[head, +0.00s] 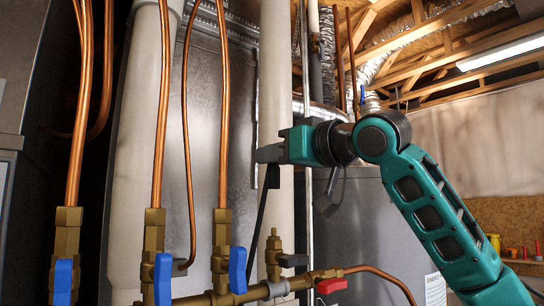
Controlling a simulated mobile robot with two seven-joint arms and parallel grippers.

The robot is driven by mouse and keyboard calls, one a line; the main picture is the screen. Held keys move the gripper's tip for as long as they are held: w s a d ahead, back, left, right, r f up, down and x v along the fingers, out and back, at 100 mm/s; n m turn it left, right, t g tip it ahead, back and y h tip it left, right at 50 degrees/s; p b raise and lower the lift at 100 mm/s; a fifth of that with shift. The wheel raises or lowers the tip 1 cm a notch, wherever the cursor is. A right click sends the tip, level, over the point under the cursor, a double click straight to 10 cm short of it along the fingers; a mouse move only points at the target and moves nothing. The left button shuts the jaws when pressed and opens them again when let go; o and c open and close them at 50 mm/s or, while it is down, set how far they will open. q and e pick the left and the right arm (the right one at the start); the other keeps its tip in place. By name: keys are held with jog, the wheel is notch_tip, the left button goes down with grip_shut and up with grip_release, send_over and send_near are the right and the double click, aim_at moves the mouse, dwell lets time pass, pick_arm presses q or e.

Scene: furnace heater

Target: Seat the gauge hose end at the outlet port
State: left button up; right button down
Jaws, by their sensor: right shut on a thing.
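My right gripper (268,154) reaches in from the right at mid-height, in front of a white vertical pipe. It is shut on the upper end of a thin black hose (261,215). The hose hangs from the jaws and slants down to the left behind the brass pipework. Its end in the jaws is mostly hidden. Below the gripper, apart from it, stands an upright brass fitting (273,245) with a black-handled valve (293,261); I cannot tell whether it is the outlet port. No gauge can be made out clearly. My left gripper is not in view.
Copper pipes with brass valves and blue handles (238,270) stand at the left and centre. A brass manifold (250,295) with a red handle (331,286) runs along the bottom. A grey tank (370,240) stands behind my right arm. White pipes (275,80) rise close to the gripper.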

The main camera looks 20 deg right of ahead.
aim_at(278, 184)
jog(key=shift+f+b, duration=0.3)
jog(key=shift+f, duration=0.2)
jog(key=shift+f+b, duration=1.05)
jog(key=shift+f, duration=1)
jog(key=shift+r, duration=0.1)
jog(key=shift+p, duration=0.5)
jog(key=shift+f+b, duration=0.65)
jog(key=shift+f, duration=0.85)
